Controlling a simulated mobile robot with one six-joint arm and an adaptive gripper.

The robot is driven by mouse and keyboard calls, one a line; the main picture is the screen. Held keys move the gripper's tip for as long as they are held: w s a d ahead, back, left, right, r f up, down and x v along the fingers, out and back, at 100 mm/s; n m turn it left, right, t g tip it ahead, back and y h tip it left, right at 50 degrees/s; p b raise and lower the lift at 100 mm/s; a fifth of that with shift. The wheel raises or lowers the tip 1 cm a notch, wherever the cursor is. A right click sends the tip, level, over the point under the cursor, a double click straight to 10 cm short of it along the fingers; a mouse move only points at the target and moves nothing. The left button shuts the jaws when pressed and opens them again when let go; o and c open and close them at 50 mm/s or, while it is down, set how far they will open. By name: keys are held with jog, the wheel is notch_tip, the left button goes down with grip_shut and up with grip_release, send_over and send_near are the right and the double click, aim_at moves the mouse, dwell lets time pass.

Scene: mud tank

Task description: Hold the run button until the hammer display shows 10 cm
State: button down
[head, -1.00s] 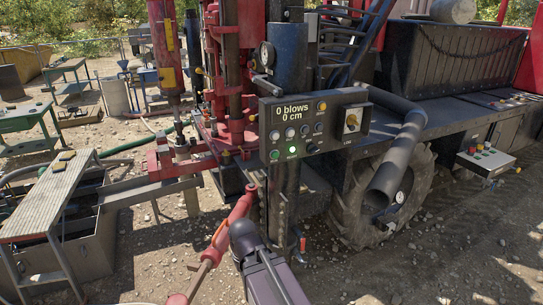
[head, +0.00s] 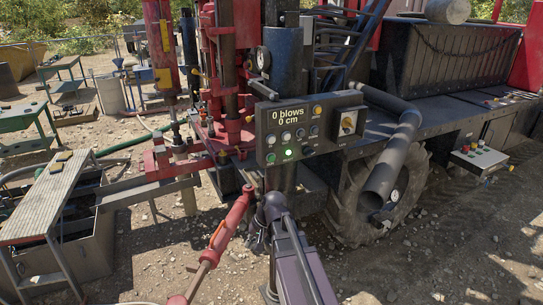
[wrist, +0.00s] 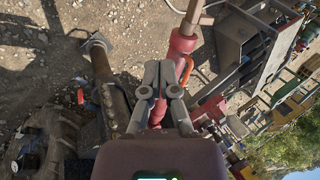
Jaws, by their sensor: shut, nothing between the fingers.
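The dark control panel (head: 262,142) hangs on the rig in the middle of the head view. Its display (head: 289,115) reads "0 blows" and "0 cm". Below the display are two rows of small buttons and knobs, and a green button (head: 288,153) glows in the lower row. I cannot read which label marks the run button. In the head view my arm rises from below, ending under the panel, with the fingers not clearly visible. My gripper (wrist: 158,78) shows in the wrist view with its fingers together and empty. A lit strip shows at the bottom edge there.
A red cylinder (head: 232,222) stands close left of my arm; it also shows beyond my fingers in the wrist view (wrist: 181,48). A thick dark pipe (head: 390,170) and a tyre stand farther right.

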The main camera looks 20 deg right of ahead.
aim_at(271, 161)
jog(key=w+d+r+m+t+y+p, duration=0.2)
jog(key=w+d+r+m+t, duration=0.1)
jog(key=d+r, duration=0.4)
jog(key=w+d+r+m+t+y+p, duration=0.2)
jog(key=w+d+r, duration=0.6)
jog(key=d, duration=0.4)
jog(key=m+t+p, duration=0.1)
jog(key=m+t, duration=0.1)
jog(key=m, duration=0.1)
jog(key=shift+m, duration=0.4)
jog(key=shift+w, duration=0.25)
jog(key=shift+w, duration=4.25)
jog(key=shift+w+a, duration=0.1)
jog(key=shift+w, duration=0.9)
